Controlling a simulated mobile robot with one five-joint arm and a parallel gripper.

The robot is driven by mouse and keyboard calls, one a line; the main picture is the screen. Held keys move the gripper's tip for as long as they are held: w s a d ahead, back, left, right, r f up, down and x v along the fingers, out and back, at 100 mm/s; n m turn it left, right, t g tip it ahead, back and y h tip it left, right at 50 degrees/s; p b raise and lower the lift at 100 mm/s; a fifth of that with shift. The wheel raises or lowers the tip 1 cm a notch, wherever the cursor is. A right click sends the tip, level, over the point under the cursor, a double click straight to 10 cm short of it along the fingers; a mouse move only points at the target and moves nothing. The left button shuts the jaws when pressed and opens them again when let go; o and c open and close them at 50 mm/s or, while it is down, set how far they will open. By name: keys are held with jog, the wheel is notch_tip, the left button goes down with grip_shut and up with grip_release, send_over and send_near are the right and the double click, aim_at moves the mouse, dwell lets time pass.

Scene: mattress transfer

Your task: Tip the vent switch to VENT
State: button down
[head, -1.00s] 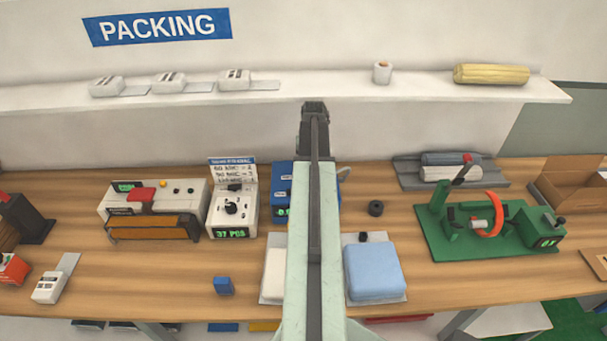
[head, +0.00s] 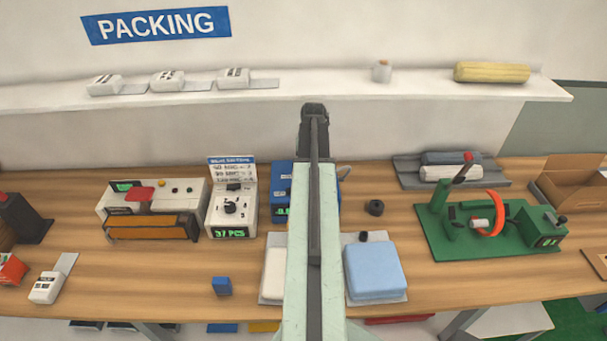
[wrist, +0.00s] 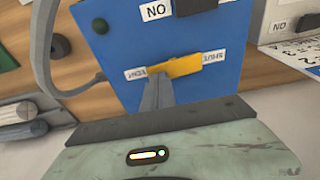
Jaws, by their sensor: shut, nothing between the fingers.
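The blue box (head: 281,180) stands near the back of the bench in the head view, partly hidden behind my arm. In the wrist view its blue face (wrist: 120,45) carries the yellow vent switch (wrist: 182,66), seen upside down. A VENT label (wrist: 135,73) is at the switch's left end and a SHUT label (wrist: 214,57) at its right end. My gripper (wrist: 160,80) is shut and empty. Its fingertips are at the switch's lower edge, near the VENT end; I cannot tell whether they touch it. The gripper is hidden in the head view.
A white counter unit (head: 232,212) stands just left of the blue box. A grey cable (wrist: 45,50) loops beside the box. A pale blue pad (head: 374,272) lies nearer the front. Bare bench lies between ring and green fixture (head: 485,240).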

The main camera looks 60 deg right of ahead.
jog(key=shift+f+b, duration=0.4)
jog(key=shift+f, duration=0.05)
notch_tip(320, 180, up, 7)
jog(key=p, duration=0.7)
jog(key=shift+r, duration=0.15)
dwell(0.4)
